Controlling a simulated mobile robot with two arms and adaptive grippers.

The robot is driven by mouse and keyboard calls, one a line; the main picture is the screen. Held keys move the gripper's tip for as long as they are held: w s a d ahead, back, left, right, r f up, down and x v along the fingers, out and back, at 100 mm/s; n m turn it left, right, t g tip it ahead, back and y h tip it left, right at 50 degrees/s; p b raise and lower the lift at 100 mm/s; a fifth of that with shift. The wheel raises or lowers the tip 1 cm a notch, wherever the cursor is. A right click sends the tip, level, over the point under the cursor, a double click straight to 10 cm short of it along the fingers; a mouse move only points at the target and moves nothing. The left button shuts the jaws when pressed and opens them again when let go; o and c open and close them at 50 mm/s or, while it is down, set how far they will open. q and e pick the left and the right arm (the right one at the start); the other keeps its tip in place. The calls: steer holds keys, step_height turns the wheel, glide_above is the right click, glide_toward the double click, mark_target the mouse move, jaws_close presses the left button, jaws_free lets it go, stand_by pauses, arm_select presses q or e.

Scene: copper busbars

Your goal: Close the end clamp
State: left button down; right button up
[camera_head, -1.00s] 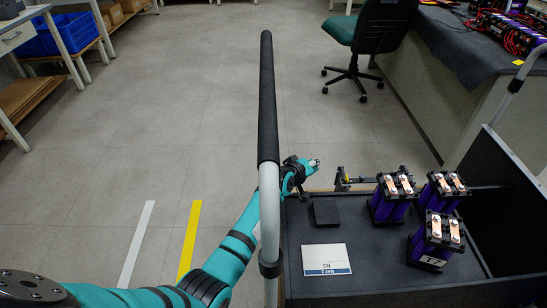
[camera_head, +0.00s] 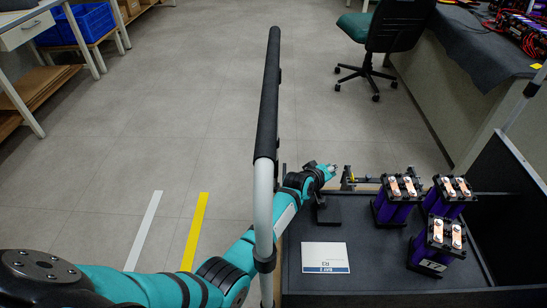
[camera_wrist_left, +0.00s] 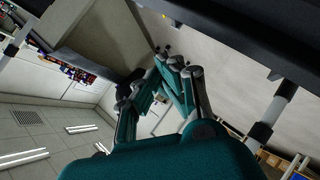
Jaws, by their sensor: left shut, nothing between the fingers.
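What looks like the end clamp (camera_head: 348,178), a dark upright with a bar running to the right, stands at the far edge of the black tray, behind the cell blocks. My left gripper (camera_head: 331,168) is just left of the clamp at about the same height in the picture. I cannot tell whether they touch. In the left wrist view, its teal and grey fingers (camera_wrist_left: 178,66) are together with nothing held, and the clamp cannot be made out. My right gripper is in neither view.
Purple cell blocks with copper tops (camera_head: 397,205) stand on the tray's right. A black block (camera_head: 327,213) and a white card (camera_head: 325,258) lie on its left. A cart handle (camera_head: 266,110) rises across my left arm. A dark panel (camera_head: 515,185) bounds the right side.

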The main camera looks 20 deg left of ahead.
arm_select(q)
steer(key=v, duration=1.2)
